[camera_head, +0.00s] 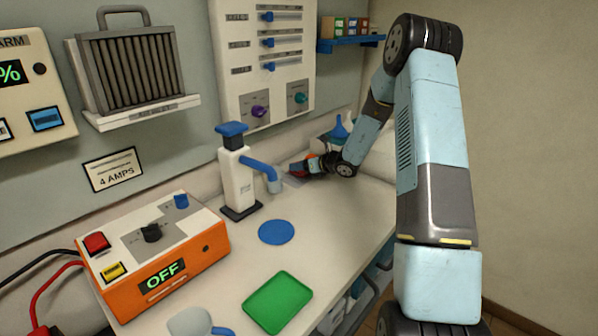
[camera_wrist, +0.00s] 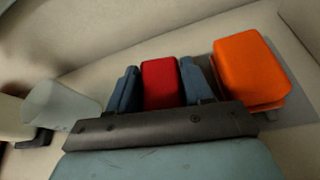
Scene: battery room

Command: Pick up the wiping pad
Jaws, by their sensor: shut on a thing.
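My gripper (camera_wrist: 158,88) has its two dark blue fingers closed on the sides of a red block-like piece (camera_wrist: 160,80) with a rounded top. An orange block (camera_wrist: 250,70) with a rounded top sits just right of the fingers, apart from them, on a grey flat patch (camera_wrist: 293,102). I cannot tell for certain which of the two is the wiping pad. In the head view my gripper (camera_head: 302,169) is at the back of the bench, right of the dispenser; the pieces there are small and partly hidden by it.
The white dispenser (camera_head: 238,180) with a blue spout stands just left of my gripper. A blue disc (camera_head: 276,231), a green tray (camera_head: 278,302) and an orange box reading OFF (camera_head: 163,277) are nearer. A blue funnel-like thing (camera_head: 340,130) stands behind my wrist.

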